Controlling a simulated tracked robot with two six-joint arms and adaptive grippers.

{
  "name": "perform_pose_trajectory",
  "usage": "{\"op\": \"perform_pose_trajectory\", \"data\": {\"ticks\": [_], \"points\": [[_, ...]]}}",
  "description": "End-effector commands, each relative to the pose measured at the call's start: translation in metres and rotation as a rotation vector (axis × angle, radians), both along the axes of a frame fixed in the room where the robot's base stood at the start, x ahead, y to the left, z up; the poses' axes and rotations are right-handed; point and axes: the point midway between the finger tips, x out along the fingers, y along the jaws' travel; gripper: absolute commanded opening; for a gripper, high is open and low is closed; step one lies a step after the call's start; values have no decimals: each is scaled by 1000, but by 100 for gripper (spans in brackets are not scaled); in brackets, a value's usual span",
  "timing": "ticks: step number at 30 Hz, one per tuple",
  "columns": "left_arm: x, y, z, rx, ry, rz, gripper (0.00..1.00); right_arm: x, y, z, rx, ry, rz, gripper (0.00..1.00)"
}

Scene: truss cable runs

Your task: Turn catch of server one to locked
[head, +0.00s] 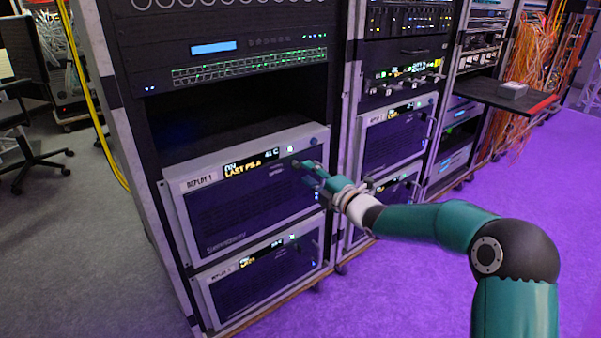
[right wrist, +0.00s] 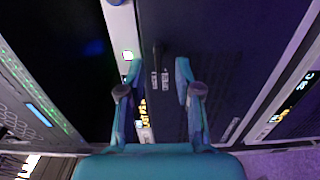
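Server one (head: 250,205) is the grey-framed unit with a dark front, labelled "DEPLOY 1", in the near rack. Its lit display reads yellow text and a temperature. My right gripper (head: 306,170) is at the upper right part of its front. In the right wrist view the right gripper (right wrist: 157,72) is open, with its two fingers apart. The catch (right wrist: 158,54), a small dark lever, shows between and just beyond the fingertips, with two small pale labels beside its end. I see no contact with it. In the head view the gripper hides the catch. My left gripper is not in view.
A second server (head: 265,275) sits just below server one. An empty dark bay (head: 235,115) is above it. More racks stand to the right, with a dark shelf (head: 490,95) sticking out. The purple-lit floor (head: 570,210) at right is clear.

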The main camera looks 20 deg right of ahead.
Motion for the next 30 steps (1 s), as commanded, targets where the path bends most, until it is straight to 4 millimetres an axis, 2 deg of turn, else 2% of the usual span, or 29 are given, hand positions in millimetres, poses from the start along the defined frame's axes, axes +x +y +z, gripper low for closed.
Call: {"op": "perform_pose_trajectory", "data": {"ticks": [3,7,18,19,25,29,30], "points": [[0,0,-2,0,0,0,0,16,6,-1,-1,-1,1,34],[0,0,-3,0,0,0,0,26,10,-1,1,0,1,34],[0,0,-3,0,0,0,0,31,12,0,1,0,1,34],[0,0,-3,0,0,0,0,31,12,0,1,0,1,32],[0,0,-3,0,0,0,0,31,12,0,1,0,1,0],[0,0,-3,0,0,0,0,31,12,-1,1,1,2,0],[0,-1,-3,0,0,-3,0,31,21,-1,1,3,5,0]]}}
